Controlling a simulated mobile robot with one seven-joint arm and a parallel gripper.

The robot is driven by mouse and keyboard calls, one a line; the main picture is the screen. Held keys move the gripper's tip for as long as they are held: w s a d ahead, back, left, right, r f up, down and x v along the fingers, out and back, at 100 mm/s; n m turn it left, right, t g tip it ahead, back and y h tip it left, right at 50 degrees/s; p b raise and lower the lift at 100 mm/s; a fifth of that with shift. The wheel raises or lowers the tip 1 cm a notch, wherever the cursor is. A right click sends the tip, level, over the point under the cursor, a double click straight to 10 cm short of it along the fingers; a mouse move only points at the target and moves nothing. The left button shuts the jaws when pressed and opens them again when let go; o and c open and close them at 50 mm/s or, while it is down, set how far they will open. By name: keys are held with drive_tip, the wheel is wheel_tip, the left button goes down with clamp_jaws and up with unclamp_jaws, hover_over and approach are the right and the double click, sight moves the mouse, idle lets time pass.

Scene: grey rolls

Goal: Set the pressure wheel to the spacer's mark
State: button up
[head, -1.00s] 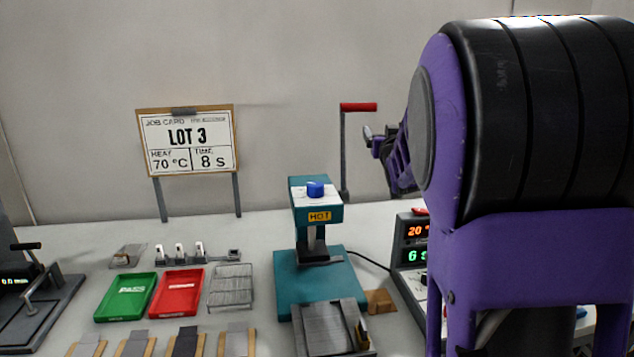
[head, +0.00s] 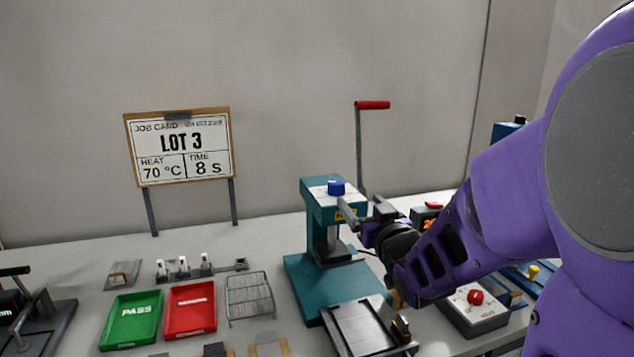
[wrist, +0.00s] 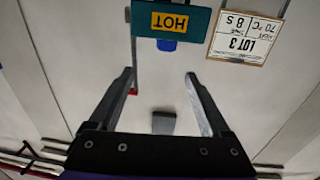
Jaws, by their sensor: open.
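The teal press (head: 322,215) stands at the middle of the table with a yellow HOT label. A blue round knob (head: 336,187), which looks like the pressure wheel, sits on top of its head. The knob also shows in the wrist view (wrist: 167,45), where the scene is upside down. No mark on it is readable. My gripper (head: 350,215) is beside the press head, to its right and slightly lower in the head view. Its fingers are apart with nothing between them in the wrist view (wrist: 159,75). I cannot tell which thing is the spacer.
A red-handled lever (head: 372,105) rises behind the press. A job card (head: 180,147) reads LOT 3, 70 °C, 8 S. Green (head: 130,320) and red (head: 190,308) trays and a wire rack (head: 249,296) lie left.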

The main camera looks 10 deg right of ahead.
sight(336, 188)
drive_tip(key=w+a, duration=0.1)
drive_tip(key=w, duration=0.4)
drive_tip(key=w+a, duration=0.1)
drive_tip(key=w, duration=0.5)
drive_tip(key=w+a, duration=0.1)
drive_tip(key=w, duration=0.4)
drive_tip(key=shift+w+f, duration=0.15)
drive_tip(key=shift+f, duration=0.15)
clamp_jaws()
drive_tip(key=shift+y, duration=0.4)
